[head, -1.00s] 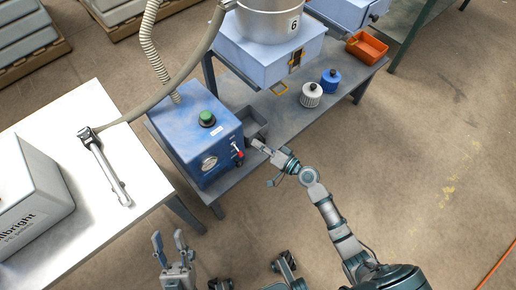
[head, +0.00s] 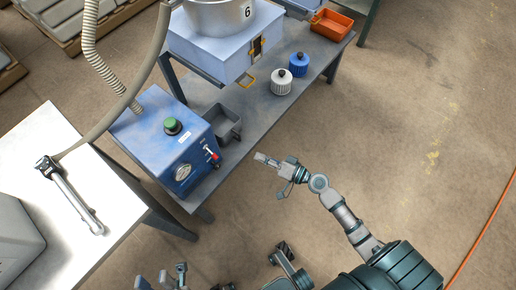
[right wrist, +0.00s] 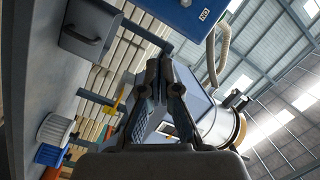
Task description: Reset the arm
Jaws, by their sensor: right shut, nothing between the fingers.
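My right gripper (head: 264,159) is shut and empty. In the head view it appears over the floor, just beyond the front edge of the grey bench (head: 256,121). In the right wrist view its fingers (right wrist: 161,76) are together with nothing between them. My left gripper (head: 162,278) is at the bottom edge of the head view, partly cut off. Its fingers stand apart, with nothing seen between them.
A blue box (head: 165,139) with a gauge and red lever stands on the bench beside a grey bin (head: 223,124). White (head: 281,82) and blue (head: 299,64) caps and an orange tray (head: 331,24) are further along. Floor at right is mostly clear.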

